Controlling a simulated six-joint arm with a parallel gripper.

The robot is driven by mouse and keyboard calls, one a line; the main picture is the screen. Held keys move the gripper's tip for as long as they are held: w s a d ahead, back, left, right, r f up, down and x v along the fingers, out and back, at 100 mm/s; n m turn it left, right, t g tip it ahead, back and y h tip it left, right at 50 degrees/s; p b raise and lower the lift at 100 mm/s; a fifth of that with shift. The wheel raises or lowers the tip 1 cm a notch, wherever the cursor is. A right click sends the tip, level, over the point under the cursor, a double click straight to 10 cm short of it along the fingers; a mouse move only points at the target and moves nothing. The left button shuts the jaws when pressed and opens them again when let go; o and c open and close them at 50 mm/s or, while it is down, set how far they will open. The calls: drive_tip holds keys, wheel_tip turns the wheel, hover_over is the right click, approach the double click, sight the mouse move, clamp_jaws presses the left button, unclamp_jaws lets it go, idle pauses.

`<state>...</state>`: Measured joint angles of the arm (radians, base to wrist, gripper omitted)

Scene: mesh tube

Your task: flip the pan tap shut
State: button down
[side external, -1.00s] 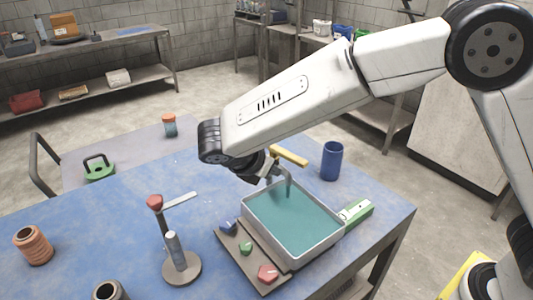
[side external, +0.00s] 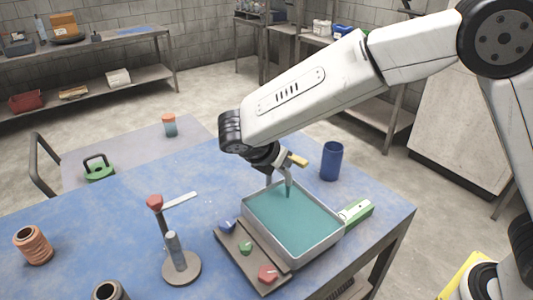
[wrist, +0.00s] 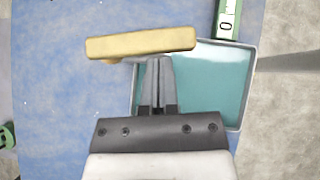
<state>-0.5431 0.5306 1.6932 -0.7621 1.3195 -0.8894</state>
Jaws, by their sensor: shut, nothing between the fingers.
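A grey-rimmed pan (side external: 318,253) of teal liquid stands on the blue table, and it also shows in the wrist view (wrist: 240,110). A yellow bar-shaped handle (side external: 299,160) is at the pan's far side. In the wrist view the bar (wrist: 140,43) lies nearly level across the picture, just beyond my fingertips. I cannot tell whether it is the tap's lever. My gripper (side external: 288,181) points down by the pan's far corner, in front of the bar. In the wrist view its fingers (wrist: 158,62) are together and empty. I cannot tell whether they touch the bar.
A green-and-white device (side external: 356,211) sits at the pan's right. A blue cup (side external: 331,161) stands behind it. A plate with coloured knobs (side external: 246,248) lies along the pan's front left. A red-topped stand (side external: 181,268) is farther left. The table's left middle is clear.

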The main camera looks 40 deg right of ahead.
sight(297, 157)
drive_tip(key=shift+s+d+n+t, duration=0.1)
drive_tip(key=shift+d+n+t, duration=0.2)
drive_tip(key=shift+n+t, duration=0.25)
drive_tip(key=d+n+t, duration=0.1)
drive_tip(key=n, duration=0.1)
drive_tip(key=d+n+t+y, duration=0.1)
drive_tip(key=n, duration=0.1)
drive_tip(key=shift+s+d+t+y, duration=0.1)
drive_tip(key=shift+d+t+y, duration=0.15)
drive_tip(key=shift+y, duration=0.05)
drive_tip(key=w+d+n+t+y, duration=0.3)
drive_tip(key=d+n+y, duration=0.1)
drive_tip(key=d+n, duration=0.1)
drive_tip(key=shift+w+d+n, duration=0.15)
drive_tip(key=shift+w+n, duration=0.1)
drive_tip(key=shift+n, duration=0.6)
drive_tip(key=shift+w+d, duration=0.1)
drive_tip(key=shift+w, duration=0.05)
